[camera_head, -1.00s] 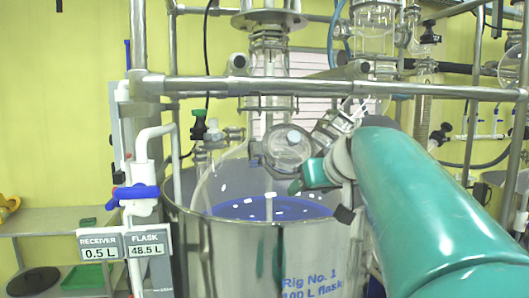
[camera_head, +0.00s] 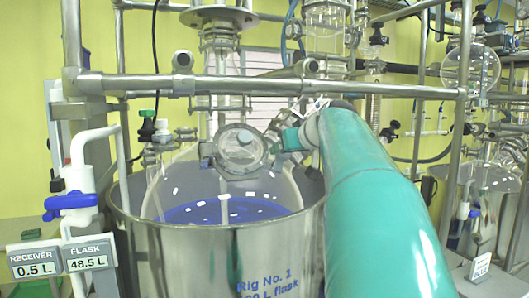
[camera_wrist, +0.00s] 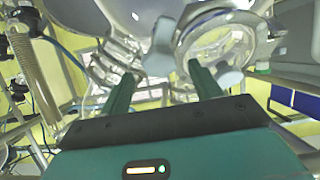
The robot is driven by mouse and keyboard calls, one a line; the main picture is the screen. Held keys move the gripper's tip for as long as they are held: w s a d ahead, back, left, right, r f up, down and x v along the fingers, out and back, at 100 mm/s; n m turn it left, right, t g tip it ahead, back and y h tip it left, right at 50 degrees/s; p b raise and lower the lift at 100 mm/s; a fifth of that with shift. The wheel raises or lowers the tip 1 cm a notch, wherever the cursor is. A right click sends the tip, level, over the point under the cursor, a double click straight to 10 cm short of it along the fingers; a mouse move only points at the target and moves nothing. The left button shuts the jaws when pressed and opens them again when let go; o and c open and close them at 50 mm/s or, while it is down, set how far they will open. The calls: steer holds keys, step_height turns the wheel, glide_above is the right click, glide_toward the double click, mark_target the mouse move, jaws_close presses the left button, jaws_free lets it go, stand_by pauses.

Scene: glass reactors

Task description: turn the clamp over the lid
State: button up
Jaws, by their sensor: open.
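The round glass lid (camera_head: 240,146) sits on the flask's side neck, facing me, with a metal ring clamp around its rim (camera_head: 207,152). In the wrist view the ring clamp (camera_wrist: 187,40) shows at the upper right, with pale knob-like parts, one of them (camera_wrist: 228,77) beside the right finger. My gripper (camera_wrist: 161,69) is open, its two green fingers apart with nothing held between them. In the head view part of my gripper (camera_head: 292,138) shows just right of the lid; its fingertips are hidden or too small to make out. I cannot tell whether a finger touches the clamp.
The flask stands in a large steel vessel (camera_head: 190,255) with blue liquid inside. A horizontal metal rail (camera_head: 270,86) crosses above the lid. A blue-handled valve (camera_head: 70,201) and the readout signs (camera_head: 62,259) stand at left. Further glassware (camera_head: 470,72) is at right.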

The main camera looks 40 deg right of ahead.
steer(key=x, duration=0.4)
steer(key=shift+w, duration=0.1)
steer(key=c, duration=1)
